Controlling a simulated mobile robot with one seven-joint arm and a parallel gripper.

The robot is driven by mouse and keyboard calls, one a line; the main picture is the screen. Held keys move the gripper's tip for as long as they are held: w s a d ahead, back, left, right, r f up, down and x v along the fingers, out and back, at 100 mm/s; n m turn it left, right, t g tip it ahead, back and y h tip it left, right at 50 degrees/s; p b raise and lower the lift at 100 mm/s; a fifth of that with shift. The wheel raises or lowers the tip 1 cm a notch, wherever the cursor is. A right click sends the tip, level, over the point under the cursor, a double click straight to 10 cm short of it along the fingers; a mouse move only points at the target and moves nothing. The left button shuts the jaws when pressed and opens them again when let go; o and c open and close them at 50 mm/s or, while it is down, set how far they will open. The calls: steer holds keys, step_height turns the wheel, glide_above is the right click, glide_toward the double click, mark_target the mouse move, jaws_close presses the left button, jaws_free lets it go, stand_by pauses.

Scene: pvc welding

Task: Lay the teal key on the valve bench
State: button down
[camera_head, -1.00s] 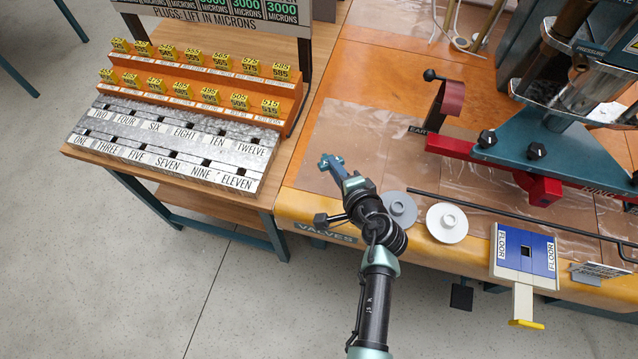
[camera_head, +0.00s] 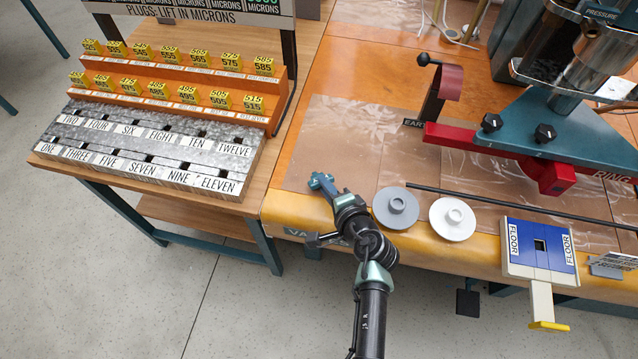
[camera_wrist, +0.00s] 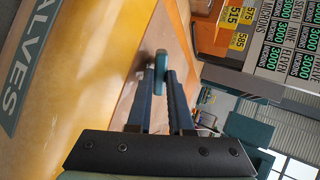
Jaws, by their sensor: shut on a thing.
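My gripper (camera_head: 330,190) is over the near left part of the valve bench (camera_head: 350,65), which has an orange top and a VALVES label on its front edge. The gripper is shut on the small teal key (camera_head: 316,181). In the wrist view, the key (camera_wrist: 161,60) shows as a rounded teal end between the tips of the two dark fingers (camera_wrist: 160,77). I cannot tell whether the key touches the bench.
A grey disc (camera_head: 396,208) and a white disc (camera_head: 453,219) lie right of my gripper. A dark rod (camera_head: 500,199), a blue FLOOR block (camera_head: 540,246) and a red-and-teal press (camera_head: 560,140) stand further right. A plug rack (camera_head: 160,150) is left. Clear sheeting lies beyond the gripper.

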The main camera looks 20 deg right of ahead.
steer(key=c, duration=1)
jaws_free()
steer(key=shift+p+v, duration=2)
steer(key=shift+v, duration=2)
steer(key=s+r+p, duration=0.1)
steer(key=r+p, duration=0.3)
steer(key=r, duration=0.1)
steer(key=s+r+p, duration=0.1)
steer(key=r+p, duration=0.1)
steer(key=shift+s+d+r, duration=0.1)
steer(key=shift+s+r, duration=0.1)
steer(key=shift+s, duration=0.15)
